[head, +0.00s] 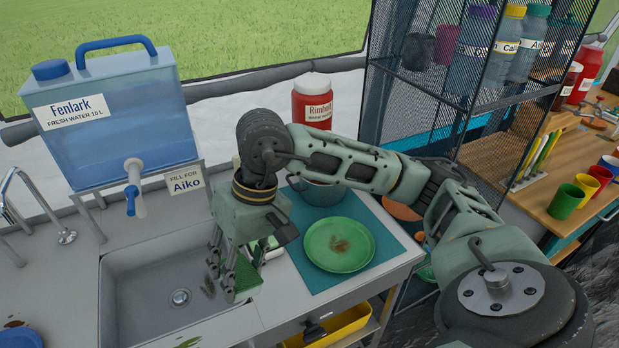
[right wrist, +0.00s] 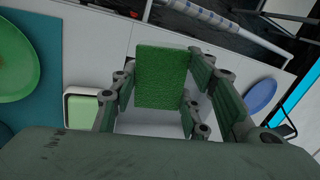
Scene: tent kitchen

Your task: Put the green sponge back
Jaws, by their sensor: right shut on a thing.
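My right gripper (head: 226,276) is over the right edge of the sink (head: 135,275) in the head view, fingers pointing down. In the right wrist view its fingers are closed on both sides of the green sponge (right wrist: 161,76), a rough green block. The sponge (head: 246,277) is partly hidden by the fingers in the head view. A small white-rimmed dish with a green inside (right wrist: 84,108) lies on the counter beside the gripper in the right wrist view; in the head view it is mostly hidden behind the gripper. My left gripper is not in view.
A green plate with a brown stain (head: 338,243) lies on a teal mat (head: 385,240) right of the gripper, with a grey pot (head: 318,192) behind it. A blue water tank (head: 108,120) stands behind the sink. A mesh shelf (head: 425,90) stands at the back right.

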